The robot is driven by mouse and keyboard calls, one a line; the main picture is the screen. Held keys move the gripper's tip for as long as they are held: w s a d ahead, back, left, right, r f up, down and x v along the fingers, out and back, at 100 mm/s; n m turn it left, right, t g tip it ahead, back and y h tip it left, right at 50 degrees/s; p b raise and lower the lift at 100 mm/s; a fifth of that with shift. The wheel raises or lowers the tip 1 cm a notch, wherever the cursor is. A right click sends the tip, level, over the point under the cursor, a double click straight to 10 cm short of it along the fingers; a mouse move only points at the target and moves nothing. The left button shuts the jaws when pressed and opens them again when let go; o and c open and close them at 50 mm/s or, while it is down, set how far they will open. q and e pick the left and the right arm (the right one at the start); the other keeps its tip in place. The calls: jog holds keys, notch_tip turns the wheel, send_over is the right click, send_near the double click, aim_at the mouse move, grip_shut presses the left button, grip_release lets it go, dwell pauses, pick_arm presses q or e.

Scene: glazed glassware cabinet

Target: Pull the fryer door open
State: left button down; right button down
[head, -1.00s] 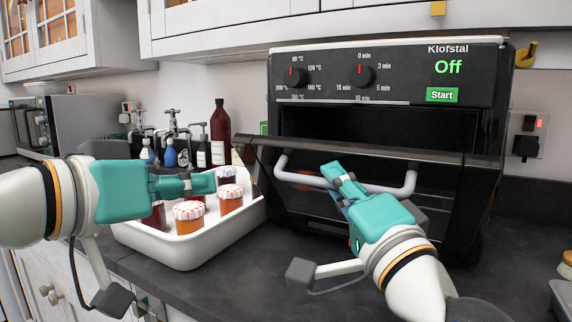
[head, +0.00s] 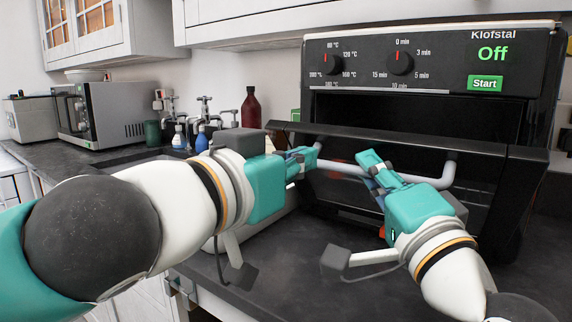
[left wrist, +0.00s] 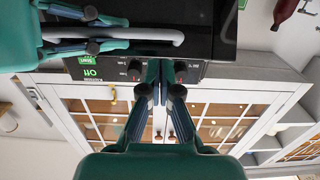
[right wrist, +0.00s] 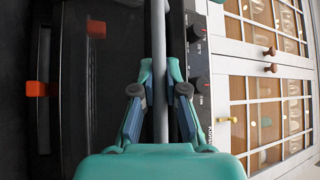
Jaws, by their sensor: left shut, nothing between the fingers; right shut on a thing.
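The black fryer (head: 445,76) stands on the counter, its display reading Off. Its door (head: 500,155) is tilted partly open, with a dark gap above its top edge. The grey bar handle (head: 436,181) runs across the door front. My right gripper (head: 370,163) is shut on the middle of the handle, which runs between its fingers in the right wrist view (right wrist: 160,55). My left gripper (head: 312,157) is shut and empty beside the handle's left end. In the left wrist view its fingertips (left wrist: 160,85) are together, apart from the handle (left wrist: 150,35).
My left arm hides most of the white tray (head: 285,212). A dark red bottle (head: 251,108) and pump bottles (head: 205,115) stand behind, with a microwave (head: 100,112) further left. Wall cabinets (head: 240,22) hang above. The counter front (head: 285,275) is clear.

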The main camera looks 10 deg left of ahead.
aim_at(334, 147)
pick_arm(q)
jog(key=shift+x, duration=2.7)
pick_arm(e)
jog(key=shift+r, duration=0.1)
